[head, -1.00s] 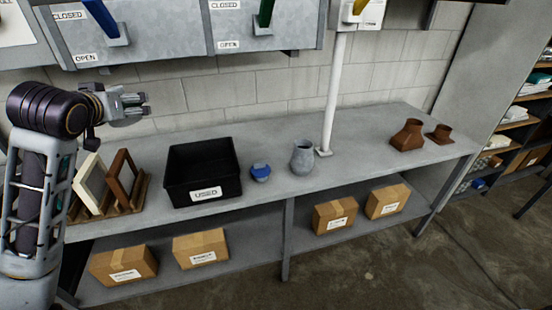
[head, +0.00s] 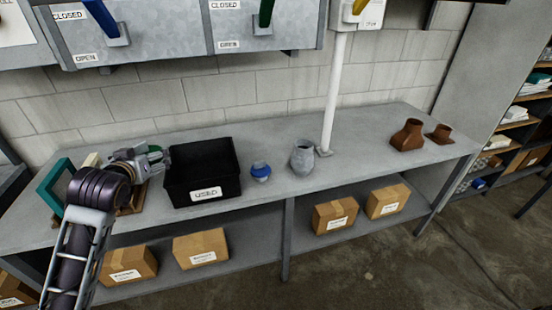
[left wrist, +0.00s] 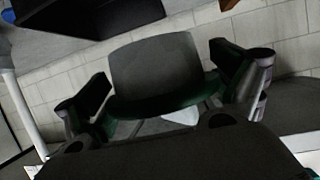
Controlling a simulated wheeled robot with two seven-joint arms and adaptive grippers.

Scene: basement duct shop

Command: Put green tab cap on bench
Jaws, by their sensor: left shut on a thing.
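My left gripper (head: 152,159) is low over the left part of the bench (head: 340,178), just left of the black USED bin. In the left wrist view, the cap (left wrist: 155,65) is a dark grey piece with a green lower edge between the two fingers of the left gripper (left wrist: 165,85). I cannot tell whether the cap touches anything below. My right gripper is not in view.
The black bin (head: 177,196) stands right beside the gripper. A rack with a teal frame (head: 48,187) is at the left. A blue-topped piece (head: 261,170), a grey vessel (head: 303,160), a white post (head: 332,100) and brown fittings (head: 407,136) stand farther right. Bench space between post and fittings is clear.

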